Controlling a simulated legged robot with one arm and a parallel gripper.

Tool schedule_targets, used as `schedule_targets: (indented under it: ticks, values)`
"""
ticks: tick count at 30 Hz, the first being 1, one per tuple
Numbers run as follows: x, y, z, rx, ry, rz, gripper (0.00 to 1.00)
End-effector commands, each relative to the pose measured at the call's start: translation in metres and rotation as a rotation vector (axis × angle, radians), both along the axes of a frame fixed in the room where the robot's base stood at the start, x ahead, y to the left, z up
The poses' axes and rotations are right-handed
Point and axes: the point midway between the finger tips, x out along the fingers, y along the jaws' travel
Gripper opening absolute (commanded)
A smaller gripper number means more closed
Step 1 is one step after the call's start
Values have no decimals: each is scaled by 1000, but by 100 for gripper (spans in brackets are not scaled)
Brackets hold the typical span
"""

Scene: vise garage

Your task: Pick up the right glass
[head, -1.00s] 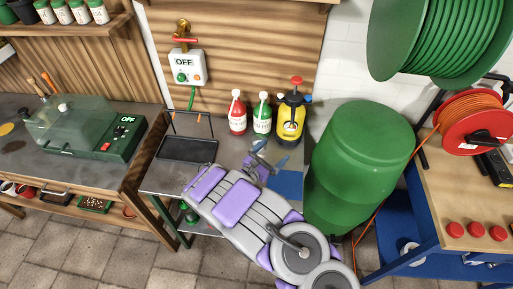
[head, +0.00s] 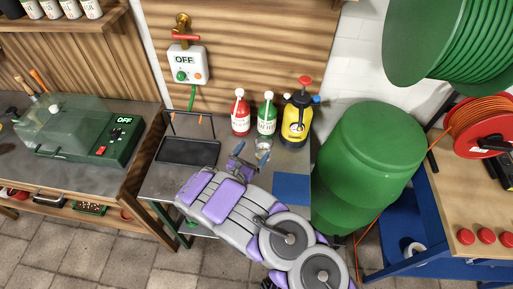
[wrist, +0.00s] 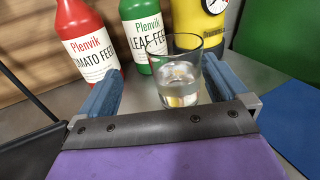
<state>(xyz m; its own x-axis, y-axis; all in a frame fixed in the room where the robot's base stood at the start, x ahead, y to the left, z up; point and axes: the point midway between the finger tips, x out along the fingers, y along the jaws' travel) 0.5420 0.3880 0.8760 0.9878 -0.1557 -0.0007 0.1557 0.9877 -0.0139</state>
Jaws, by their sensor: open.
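A clear drinking glass (wrist: 180,78) stands upright on the grey table in front of the bottles, with something clear in its lower part. It is small in the head view (head: 263,146), just beyond my gripper (head: 252,158). In the wrist view my gripper (wrist: 161,68) is open, with one blue finger to the left of the glass and one to the right. The right finger looks close to the glass; I cannot tell whether they touch. The palm edge hides part of the glass's base. I see only one glass.
A red bottle (head: 241,117), a green bottle (head: 266,119) and a yellow sprayer (head: 297,120) stand behind the glass. A black tray (head: 189,150) lies to the left, a blue mat (head: 291,187) to the right. A large green barrel (head: 364,165) stands beside the table.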

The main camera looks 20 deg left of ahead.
Motion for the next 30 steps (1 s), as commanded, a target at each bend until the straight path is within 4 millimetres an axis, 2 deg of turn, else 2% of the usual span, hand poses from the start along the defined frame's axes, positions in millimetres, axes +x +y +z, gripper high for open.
schedule_targets:
  ticks: [5,12,18,28,30]
  values:
    - [18,-9,2,3,-1,-5,100]
    - [41,0,-6,-8,-1,-3,100]
    - [64,-3,-6,-11,0,-2,100]
    - [70,-15,0,-1,0,-1,100]
    - [70,-13,-1,-3,-1,-1,93]
